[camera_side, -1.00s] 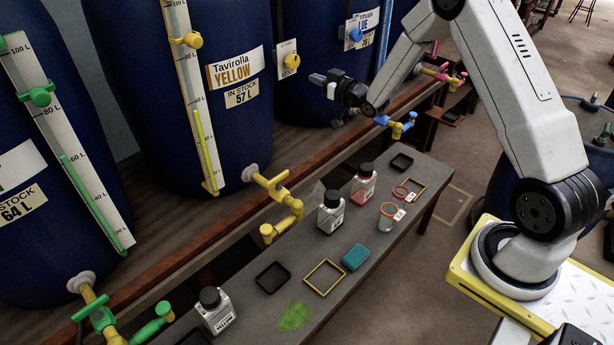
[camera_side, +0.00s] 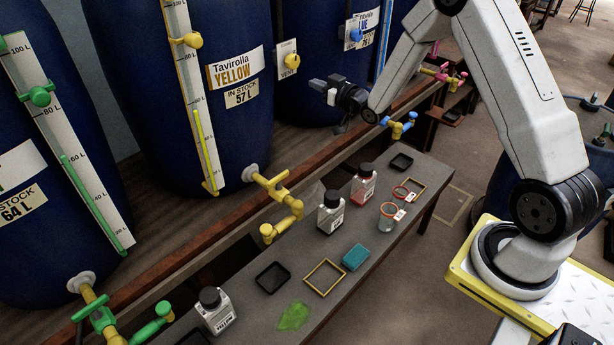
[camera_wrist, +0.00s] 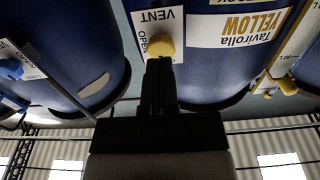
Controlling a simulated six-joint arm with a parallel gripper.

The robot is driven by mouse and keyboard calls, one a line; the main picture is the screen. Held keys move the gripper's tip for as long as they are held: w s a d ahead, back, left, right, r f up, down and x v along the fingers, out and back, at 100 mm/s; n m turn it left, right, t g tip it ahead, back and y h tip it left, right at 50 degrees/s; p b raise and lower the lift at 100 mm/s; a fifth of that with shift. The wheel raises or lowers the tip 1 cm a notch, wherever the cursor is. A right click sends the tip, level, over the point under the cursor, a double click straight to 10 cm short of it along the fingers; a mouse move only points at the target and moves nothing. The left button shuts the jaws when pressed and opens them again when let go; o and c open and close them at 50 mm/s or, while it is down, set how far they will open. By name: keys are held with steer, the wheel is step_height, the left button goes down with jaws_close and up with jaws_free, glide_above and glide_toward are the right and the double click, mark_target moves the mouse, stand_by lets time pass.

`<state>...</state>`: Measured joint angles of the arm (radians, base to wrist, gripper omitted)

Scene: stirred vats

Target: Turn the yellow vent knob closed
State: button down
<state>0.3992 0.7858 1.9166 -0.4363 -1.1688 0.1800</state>
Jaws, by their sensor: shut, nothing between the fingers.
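The yellow vent knob (camera_side: 292,61) sits on a white plate marked VENT (camera_side: 286,75), to the right of the yellow vat (camera_side: 230,110). In the wrist view the knob (camera_wrist: 160,46) is beyond my fingertips, with the plate (camera_wrist: 146,28) upside down and the word OPEN beside the knob. My gripper (camera_side: 313,84) is shut and empty, a little below and right of the knob in the side view. In the wrist view its fingers (camera_wrist: 159,64) overlap the knob's edge; I cannot tell whether they touch. The knob's exact turn is unclear.
A blue knob (camera_side: 355,35) is on the blue vat's plate. The grey bench holds bottles, a teal sponge (camera_side: 356,257), trays and a green spill (camera_side: 293,316).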

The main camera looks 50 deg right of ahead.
steer(key=shift+w, duration=0.1)
steer(key=w, duration=0.6)
steer(key=shift+w, duration=0.35)
steer(key=shift+d+r, duration=0.15)
steer(key=shift+r, duration=0.4)
stand_by(1.3)
steer(key=shift+f, duration=0.2)
steer(key=shift+f, duration=0.3)
steer(key=shift+s, duration=0.1)
steer(key=shift+s, duration=2.9)
